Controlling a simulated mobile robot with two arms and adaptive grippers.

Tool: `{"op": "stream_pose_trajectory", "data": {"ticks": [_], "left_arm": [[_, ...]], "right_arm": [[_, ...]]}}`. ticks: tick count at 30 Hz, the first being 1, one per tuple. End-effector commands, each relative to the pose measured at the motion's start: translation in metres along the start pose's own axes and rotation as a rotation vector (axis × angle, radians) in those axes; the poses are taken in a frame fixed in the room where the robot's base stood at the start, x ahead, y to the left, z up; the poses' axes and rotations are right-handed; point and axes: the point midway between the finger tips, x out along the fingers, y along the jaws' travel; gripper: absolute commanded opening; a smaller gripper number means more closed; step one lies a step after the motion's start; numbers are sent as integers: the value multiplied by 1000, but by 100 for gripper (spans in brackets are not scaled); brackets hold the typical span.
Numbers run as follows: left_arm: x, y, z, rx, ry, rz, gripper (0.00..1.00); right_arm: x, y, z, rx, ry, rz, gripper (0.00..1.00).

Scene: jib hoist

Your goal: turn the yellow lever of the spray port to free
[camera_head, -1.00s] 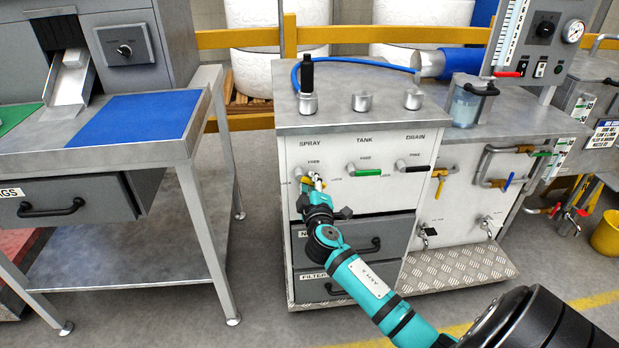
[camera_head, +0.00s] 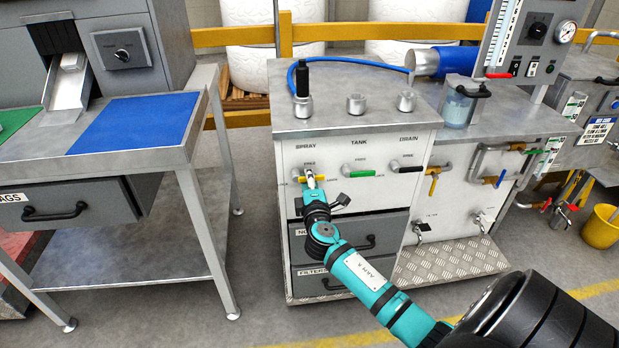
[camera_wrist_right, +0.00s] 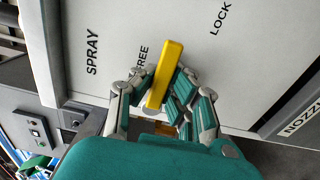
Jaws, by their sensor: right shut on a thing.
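The yellow lever (camera_head: 321,178) of the spray port sits on the white cabinet front under the SPRAY label. In the right wrist view the lever (camera_wrist_right: 171,62) stands between the fingers, its free end sticking out past them. It lies roughly level along the panel, pointing toward the LOCK side, with the FREE mark above it. My right gripper (camera_head: 311,180) is at the lever; in the wrist view its fingers (camera_wrist_right: 161,84) are shut on it from both sides. The fingers hide the pivot end in part. My left gripper is not in view.
The green tank lever (camera_head: 362,173) and black drain lever (camera_head: 408,169) are to the right on the same panel. Drawers (camera_head: 350,240) lie below my right arm. A grey workbench (camera_head: 140,140) stands at the left, with clear floor between.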

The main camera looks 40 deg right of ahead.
Motion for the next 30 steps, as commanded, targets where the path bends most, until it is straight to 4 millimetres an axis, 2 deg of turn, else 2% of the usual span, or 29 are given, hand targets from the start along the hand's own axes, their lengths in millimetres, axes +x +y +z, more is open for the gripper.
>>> {"op": "stream_pose_trajectory", "data": {"ticks": [1, 9, 10, 17, 26, 30], "left_arm": [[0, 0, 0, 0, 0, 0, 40], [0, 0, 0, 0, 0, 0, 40], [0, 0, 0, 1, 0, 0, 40], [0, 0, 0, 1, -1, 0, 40], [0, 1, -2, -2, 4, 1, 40], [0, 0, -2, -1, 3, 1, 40]], "right_arm": [[-2, -1, -6, -4, 15, -1, 0], [-2, -2, -6, -4, 15, -3, 0], [-2, -2, -6, -4, 15, -3, 9], [-2, -2, -4, -3, 11, -2, 38], [-3, -2, -2, -2, 6, -2, 38], [-19, -3, -3, -1, 7, -4, 38]]}}
